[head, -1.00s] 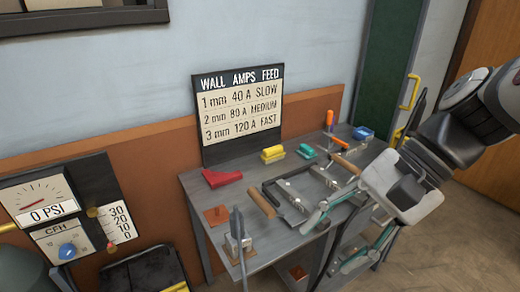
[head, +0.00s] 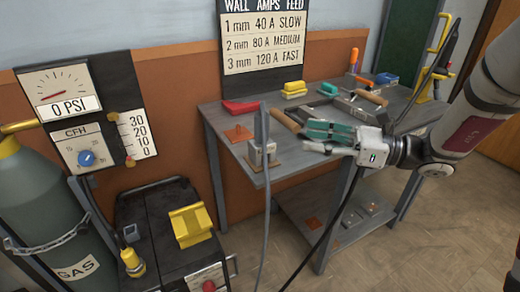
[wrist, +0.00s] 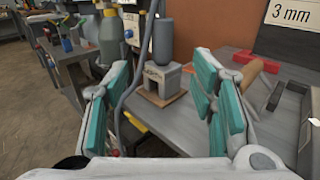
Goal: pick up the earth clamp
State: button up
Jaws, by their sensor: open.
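I cannot tell surely which thing is the earth clamp. A yellow jaw-like piece (head: 190,225) lies on the black machine (head: 160,235) at lower left, and a yellow cable end (head: 131,260) hangs at its left side. My gripper (head: 309,139) is open and empty above the workbench's front edge, its teal-padded fingers pointing left.
The grey workbench (head: 215,118) holds a red piece (head: 240,106), a yellow piece (head: 294,89), a teal piece (head: 329,88) and a hammer (head: 372,97). A grey hose (head: 266,210) hangs before it. A gas cylinder (head: 45,215) stands at far left. Floor is open at right.

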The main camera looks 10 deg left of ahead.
aim_at(262, 127)
jog(key=a, duration=0.2)
jog(key=a+b, duration=0.1)
jog(key=a, duration=0.1)
jog(key=w+a, duration=0.1)
jog(key=a, duration=0.1)
jog(key=shift+w+a+r+b, duration=0.1)
jog(key=shift+w+a+b, duration=0.3)
jog(key=shift+a, duration=0.6)
jog(key=shift+w+a+r+b, duration=0.1)
jog(key=shift+w+a+b, duration=0.1)
jog(key=shift+a+b, duration=0.65)
jog(key=shift+w+a+b, duration=0.25)
jog(key=shift+w+a, duration=0.05)
jog(key=shift+a, duration=0.9)
grip_shut()
